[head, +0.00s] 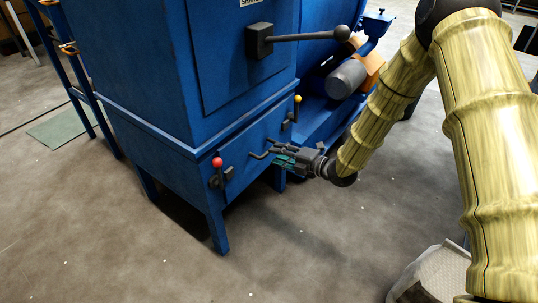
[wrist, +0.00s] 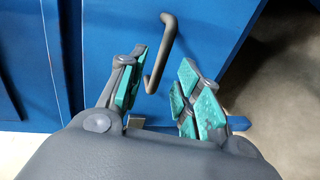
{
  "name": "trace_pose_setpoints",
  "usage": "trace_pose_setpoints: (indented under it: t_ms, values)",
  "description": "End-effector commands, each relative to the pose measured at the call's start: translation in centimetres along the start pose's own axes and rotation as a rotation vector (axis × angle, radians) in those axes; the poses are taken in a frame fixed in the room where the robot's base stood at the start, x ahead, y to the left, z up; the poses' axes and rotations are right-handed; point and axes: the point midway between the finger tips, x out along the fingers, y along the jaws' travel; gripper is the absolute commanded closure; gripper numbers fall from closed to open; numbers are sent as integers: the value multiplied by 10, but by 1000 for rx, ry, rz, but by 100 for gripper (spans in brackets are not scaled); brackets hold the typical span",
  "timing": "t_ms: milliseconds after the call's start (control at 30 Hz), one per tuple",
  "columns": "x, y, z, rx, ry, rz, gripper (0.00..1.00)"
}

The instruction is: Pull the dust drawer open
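The dust drawer (head: 243,147) is the low blue front of the cabinet, and it looks closed. Its dark bent bar handle (head: 259,155) sticks out from the middle. The handle also shows in the wrist view (wrist: 167,45), upright against the blue front. My gripper (head: 280,157) is at the handle. In the wrist view my gripper (wrist: 163,75) is open, with teal pads on both sides. The handle's lower part reaches between the fingers, closer to the left one. I cannot tell whether it touches a pad.
A red-knobbed latch (head: 217,174) sits left of the handle and a yellow-knobbed latch (head: 295,109) right of it. A long black lever (head: 300,37) juts out above. A grey motor (head: 345,79) is at the right. The floor (head: 300,240) in front is clear.

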Motion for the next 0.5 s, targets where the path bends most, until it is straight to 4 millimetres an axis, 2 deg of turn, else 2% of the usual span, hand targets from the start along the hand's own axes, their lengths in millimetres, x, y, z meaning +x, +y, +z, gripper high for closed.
trace_pose_setpoints:
  t_ms: [33,200,500]
  values:
    - [9,-2,0,-1,1,1,66]
    - [32,-2,0,-1,1,0,66]
    - [48,-1,0,1,0,-1,66]
